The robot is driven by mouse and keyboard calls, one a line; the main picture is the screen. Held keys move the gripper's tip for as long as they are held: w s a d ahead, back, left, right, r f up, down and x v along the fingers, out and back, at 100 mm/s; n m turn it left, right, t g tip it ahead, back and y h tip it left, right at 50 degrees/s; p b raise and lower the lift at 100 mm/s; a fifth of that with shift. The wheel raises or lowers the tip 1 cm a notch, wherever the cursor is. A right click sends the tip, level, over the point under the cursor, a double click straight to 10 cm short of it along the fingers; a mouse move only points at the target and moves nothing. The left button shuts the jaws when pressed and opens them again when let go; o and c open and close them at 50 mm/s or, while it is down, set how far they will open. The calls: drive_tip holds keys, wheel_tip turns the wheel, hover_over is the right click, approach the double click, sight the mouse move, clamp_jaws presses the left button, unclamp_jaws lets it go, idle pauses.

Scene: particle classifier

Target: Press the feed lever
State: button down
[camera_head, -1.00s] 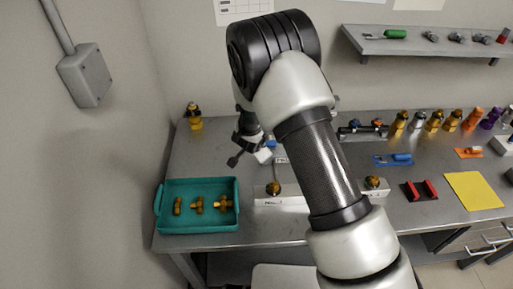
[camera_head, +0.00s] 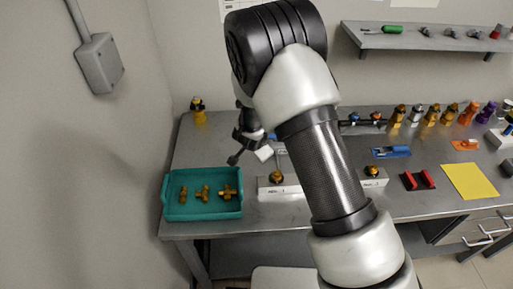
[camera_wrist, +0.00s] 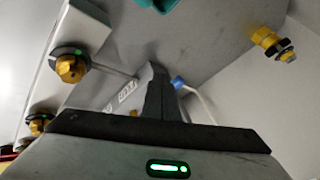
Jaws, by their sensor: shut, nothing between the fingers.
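My gripper (camera_wrist: 155,78) reaches over the left part of the bench. Its dark grey fingers are together and empty in the wrist view, pointing toward the bench top. A thin white bent lever with a blue tip (camera_wrist: 178,82) appears just to the right of the fingers. A blue spot also shows in the head view (camera_head: 271,136), beside the dark wrist parts. A white label with dark lettering (camera_wrist: 125,92) lies left of the fingers; part of it is hidden behind them. I cannot tell whether the fingers touch the lever.
A teal tray (camera_head: 168,205) with brass fittings stands at the bench's front left. A white block with a brass valve (camera_head: 277,176) is right of it. A brass fitting (camera_head: 199,112) stands at the back left. More bottles, fittings and a yellow sheet (camera_head: 469,181) lie to the right.

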drive_tip(key=s+a+r+p, duration=0.2)
drive_tip(key=s+r, duration=0.1)
drive_tip(key=r, duration=0.3)
drive_tip(key=shift+s, duration=0.2)
drive_tip(key=shift+a, duration=0.1)
drive_tip(key=s+d+r+n+y, duration=0.1)
drive_tip(key=s+d+r+n, duration=0.15)
drive_tip(key=r, duration=0.45)
drive_tip(key=s+d+r+n+g+y, duration=0.1)
drive_tip(key=s+r+y, duration=0.15)
drive_tip(key=r, duration=0.55)
drive_tip(key=s+d+r+n+y, duration=0.1)
drive_tip(key=s+d+r+n, duration=0.1)
drive_tip(key=s+r, duration=0.35)
drive_tip(key=s+d+r+n+h, duration=0.2)
drive_tip(key=s+d+r, duration=0.2)
drive_tip(key=s+d, duration=0.3)
drive_tip(key=s+d+r+n+h, duration=0.2)
drive_tip(key=s+d+r, duration=0.2)
drive_tip(key=s+d, duration=0.4)
drive_tip(key=s, duration=0.3)
drive_tip(key=shift+d+g, duration=0.15)
drive_tip(key=shift+g, duration=0.25)
